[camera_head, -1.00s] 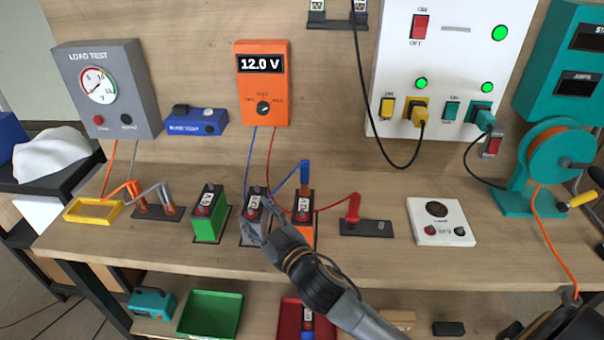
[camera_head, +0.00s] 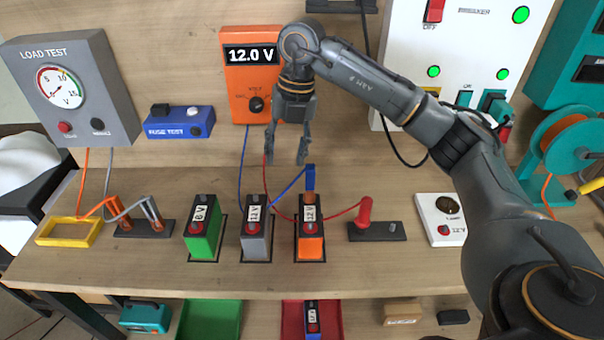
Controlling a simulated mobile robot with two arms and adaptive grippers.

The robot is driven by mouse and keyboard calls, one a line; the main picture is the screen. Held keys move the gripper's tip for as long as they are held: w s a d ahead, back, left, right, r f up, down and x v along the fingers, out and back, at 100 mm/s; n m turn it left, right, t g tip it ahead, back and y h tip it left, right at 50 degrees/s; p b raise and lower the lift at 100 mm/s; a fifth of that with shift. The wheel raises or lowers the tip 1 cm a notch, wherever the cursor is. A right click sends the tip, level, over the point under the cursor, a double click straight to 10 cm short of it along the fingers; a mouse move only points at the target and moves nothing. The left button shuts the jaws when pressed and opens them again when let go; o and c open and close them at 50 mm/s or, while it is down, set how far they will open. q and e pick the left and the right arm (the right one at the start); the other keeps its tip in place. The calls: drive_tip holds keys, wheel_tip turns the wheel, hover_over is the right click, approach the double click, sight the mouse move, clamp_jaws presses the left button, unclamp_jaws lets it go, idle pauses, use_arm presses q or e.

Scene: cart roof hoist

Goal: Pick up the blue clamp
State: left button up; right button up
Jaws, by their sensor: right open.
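The blue clamp (camera_head: 310,178) stands upright at the back of the orange 12 V battery (camera_head: 310,242), with a blue lead running from it. My right gripper (camera_head: 286,160) points down just above and behind the clamp, a little to its left in the picture. Its two fingers are apart with nothing between them. My left gripper is not in view.
A grey battery (camera_head: 257,243) and a green battery (camera_head: 203,240) stand to the left. A red clamp (camera_head: 365,212) sits on a dark holder (camera_head: 384,231) to the right. The orange voltmeter (camera_head: 254,80) hangs behind my gripper. The front bench strip is clear.

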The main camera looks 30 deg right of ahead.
sight(307, 168)
drive_tip(key=shift+m+h, duration=0.6)
drive_tip(key=shift+h, duration=0.3)
drive_tip(key=d, duration=0.1)
drive_tip(key=d+r, duration=0.1)
drive_tip(key=d, duration=0.2)
drive_tip(key=shift+s+d+r, duration=0.1)
drive_tip(key=shift+d+r, duration=0.2)
drive_tip(key=shift+r, duration=0.1)
wheel_tip(307, 168, down, 8)
drive_tip(key=shift+s+d+r+p, duration=0.15)
drive_tip(key=shift+r+p, duration=0.1)
drive_tip(key=shift+p, duration=0.2)
drive_tip(key=shift+f, duration=0.3)
drive_tip(key=f+p, duration=0.1)
drive_tip(key=f, duration=0.2)
drive_tip(key=f+p, duration=0.1)
drive_tip(key=shift+s+d+f+p, duration=0.2)
drive_tip(key=shift+d+f+p, duration=0.1)
drive_tip(key=shift+f+p, duration=0.1)
drive_tip(key=shift+f, duration=0.3)
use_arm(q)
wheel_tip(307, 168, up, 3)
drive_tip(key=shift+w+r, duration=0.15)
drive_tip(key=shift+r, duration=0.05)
use_arm(e)
clamp_jaws()
